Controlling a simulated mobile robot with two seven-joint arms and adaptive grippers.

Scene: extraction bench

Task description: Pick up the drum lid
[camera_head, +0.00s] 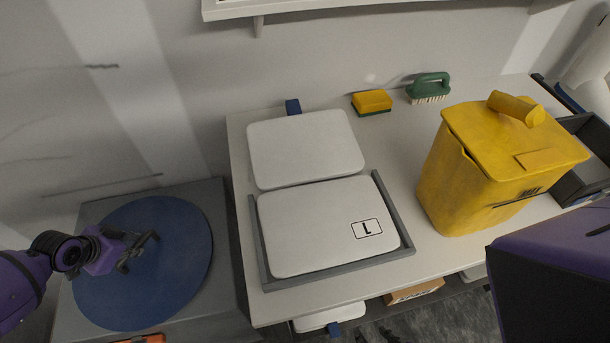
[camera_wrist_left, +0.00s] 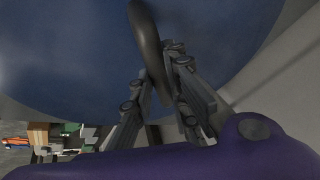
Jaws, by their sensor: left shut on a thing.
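The drum lid (camera_head: 115,290) is a round dark blue disc at the left in the head view, over a grey square surface. My left gripper (camera_head: 146,243) is above the lid, near its middle. In the left wrist view the lid's blue face (camera_wrist_left: 70,60) fills the upper part. There my left gripper (camera_wrist_left: 163,85) has its fingers shut on the lid's dark curved handle (camera_wrist_left: 146,35). I cannot tell whether the lid is raised or resting. My right gripper is not in view.
A white bench (camera_head: 385,155) stands right of the lid. It holds a grey tray (camera_head: 340,267) with a white pad marked L, another white pad (camera_head: 300,150), a yellow bin (camera_head: 465,190), a yellow sponge (camera_head: 371,100) and a green brush (camera_head: 430,85). A shelf (camera_head: 300,5) hangs above.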

